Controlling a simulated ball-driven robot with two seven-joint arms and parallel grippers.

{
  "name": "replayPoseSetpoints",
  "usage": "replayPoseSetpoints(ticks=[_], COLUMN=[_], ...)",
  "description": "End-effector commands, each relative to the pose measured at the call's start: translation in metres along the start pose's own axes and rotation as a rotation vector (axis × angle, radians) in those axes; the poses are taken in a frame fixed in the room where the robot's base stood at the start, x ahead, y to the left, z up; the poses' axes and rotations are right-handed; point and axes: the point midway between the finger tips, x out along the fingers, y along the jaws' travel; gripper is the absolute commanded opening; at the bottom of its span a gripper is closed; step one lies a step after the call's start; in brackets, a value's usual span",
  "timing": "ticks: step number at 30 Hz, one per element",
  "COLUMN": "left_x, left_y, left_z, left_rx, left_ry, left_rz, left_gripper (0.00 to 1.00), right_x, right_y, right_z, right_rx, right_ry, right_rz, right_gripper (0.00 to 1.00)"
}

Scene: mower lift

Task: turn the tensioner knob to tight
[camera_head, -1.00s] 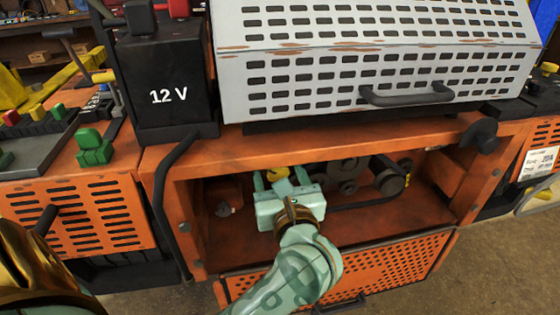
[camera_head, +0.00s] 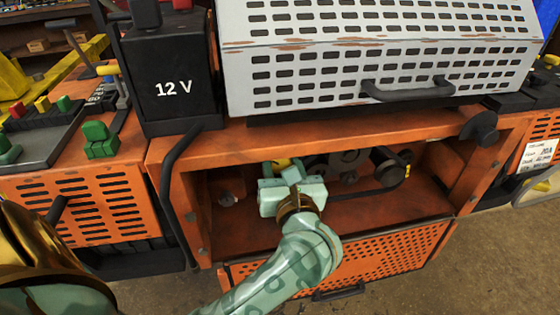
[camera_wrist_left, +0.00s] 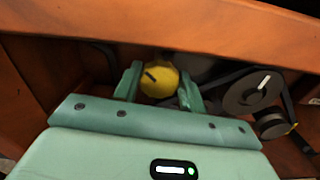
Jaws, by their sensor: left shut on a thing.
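The yellow tensioner knob (camera_wrist_left: 160,80) shows in the left wrist view, with a short dark mark on its face pointing to the upper left. My left gripper (camera_wrist_left: 161,90) is shut on it, one finger on each side. In the head view my green left gripper (camera_head: 283,168) reaches into the open orange compartment and hides most of the knob (camera_head: 282,162); only a bit of yellow shows. I cannot read any tight or loose marking. My right gripper is not in view.
Dark pulleys with a belt (camera_head: 388,168) sit right of the knob, close to the gripper. The orange frame (camera_head: 330,132) borders the opening above. A perforated orange flap (camera_head: 380,255) hangs below. The compartment floor (camera_head: 400,205) at right is clear.

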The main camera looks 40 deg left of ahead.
Motion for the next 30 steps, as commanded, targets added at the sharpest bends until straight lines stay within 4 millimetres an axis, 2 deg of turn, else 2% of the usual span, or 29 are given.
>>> replayPoseSetpoints(ticks=[3, 18, 30], left_x=[-0.001, -0.001, -0.001], left_y=[0.001, -0.001, -0.003], left_z=[0.006, 0.006, 0.002], left_rx=[0.080, 0.534, 0.787], left_ry=[-0.001, 0.001, 0.000], left_rz=[0.000, -0.001, -0.001], left_gripper=[0.00, 0.00, 0.00], right_x=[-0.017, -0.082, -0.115], right_y=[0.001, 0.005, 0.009], right_z=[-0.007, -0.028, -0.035], right_rx=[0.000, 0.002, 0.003], right_ry=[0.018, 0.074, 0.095], right_rz=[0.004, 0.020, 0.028], right_gripper=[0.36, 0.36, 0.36])
